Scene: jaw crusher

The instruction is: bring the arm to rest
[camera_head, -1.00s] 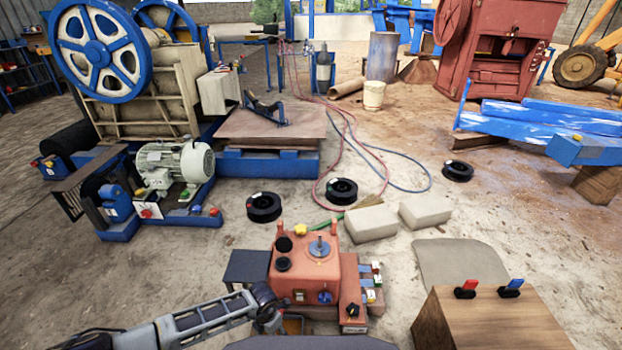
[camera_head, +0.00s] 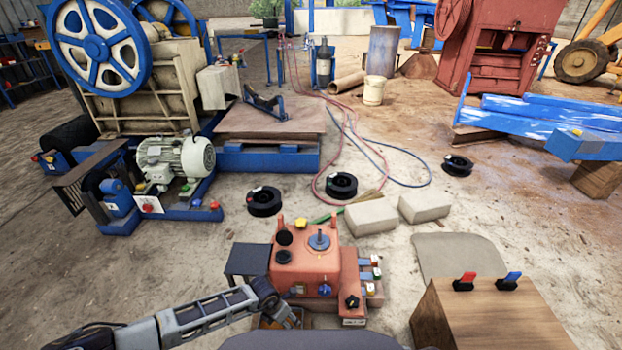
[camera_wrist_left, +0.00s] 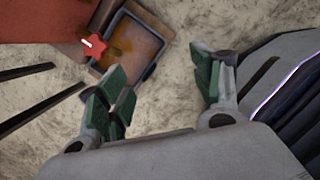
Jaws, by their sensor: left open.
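My left arm comes in from the lower left of the head view. Its gripper (camera_head: 286,316) is low in front of the red control box (camera_head: 306,266), near its lower left corner. In the left wrist view the two green-padded fingers (camera_wrist_left: 162,92) stand apart with nothing between them, above the bare floor. A small dark-rimmed tray (camera_wrist_left: 137,45) with an orange-brown inside lies beyond the fingers there, beside a red star-shaped knob (camera_wrist_left: 94,46). My right gripper is not in view.
A wooden box (camera_head: 488,318) with a red and a blue switch stands at the lower right. Pale blocks (camera_head: 371,217) and black rings (camera_head: 341,186) lie on the floor behind the control box. The jaw crusher with its blue wheel (camera_head: 98,46) stands at the upper left.

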